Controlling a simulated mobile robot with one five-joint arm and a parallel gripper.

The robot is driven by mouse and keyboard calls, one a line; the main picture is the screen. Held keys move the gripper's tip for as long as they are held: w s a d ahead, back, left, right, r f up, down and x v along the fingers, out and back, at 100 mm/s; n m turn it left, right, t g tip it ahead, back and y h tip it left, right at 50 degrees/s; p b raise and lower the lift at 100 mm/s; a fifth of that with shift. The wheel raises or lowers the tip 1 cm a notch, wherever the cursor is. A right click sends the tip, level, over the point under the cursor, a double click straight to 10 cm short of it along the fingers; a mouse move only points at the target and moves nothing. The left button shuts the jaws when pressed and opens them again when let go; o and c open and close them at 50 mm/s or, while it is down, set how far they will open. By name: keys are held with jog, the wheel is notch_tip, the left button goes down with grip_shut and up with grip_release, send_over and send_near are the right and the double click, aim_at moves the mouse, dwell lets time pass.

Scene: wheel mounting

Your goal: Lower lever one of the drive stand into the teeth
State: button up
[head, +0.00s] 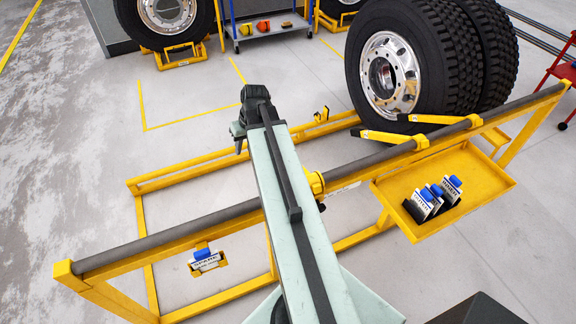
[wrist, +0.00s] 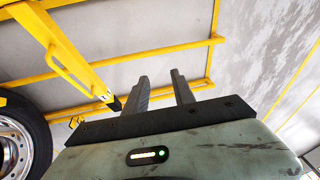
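The drive stand is a yellow frame with a long dark bar (head: 180,232). Two yellow levers with black tips, the left one (head: 388,137) and the right one (head: 434,118), lie beside the big wheel (head: 390,76). A yellow collar (head: 315,183) sits on the bar, partly behind my arm. In the wrist view a raised yellow lever (wrist: 75,62) with a handle loop ends in a black tip near my fingers. I cannot tell which lever is one. My gripper (head: 240,130) is above the frame; its fingers (wrist: 162,92) stand apart, empty. The teeth cannot be made out.
A yellow tray (head: 470,218) with several blue-topped packs hangs at the right. Another blue-topped pack (head: 205,259) sits at the front left. A small bracket (head: 321,114) stands on the far rail. A blue trolley (head: 265,28) is behind. The left floor is free.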

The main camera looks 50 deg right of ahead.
jog(key=s+d+f+b, duration=0.1)
jog(key=s+d+f, duration=0.1)
jog(key=d, duration=0.4)
jog(key=s+d+f+m+t+b, duration=0.1)
jog(key=s+d+f+b, duration=0.1)
jog(key=d, duration=0.4)
jog(key=s+d+f+m+t+h+b, duration=0.1)
jog(key=s+d+f, duration=0.1)
jog(key=d, duration=0.4)
jog(key=shift+s+d+f+b, duration=0.1)
jog(key=shift+s+f+b, duration=0.05)
jog(key=shift+s+b, duration=0.3)
jog(key=b+x, duration=0.4)
jog(key=x, duration=0.1)
jog(key=b+x, duration=0.2)
jog(key=b, duration=0.1)
jog(key=shift+w+d+f, duration=0.15)
jog(key=shift+d+f, duration=0.1)
jog(key=shift+f, duration=0.1)
jog(key=shift+r, duration=0.1)
grip_shut()
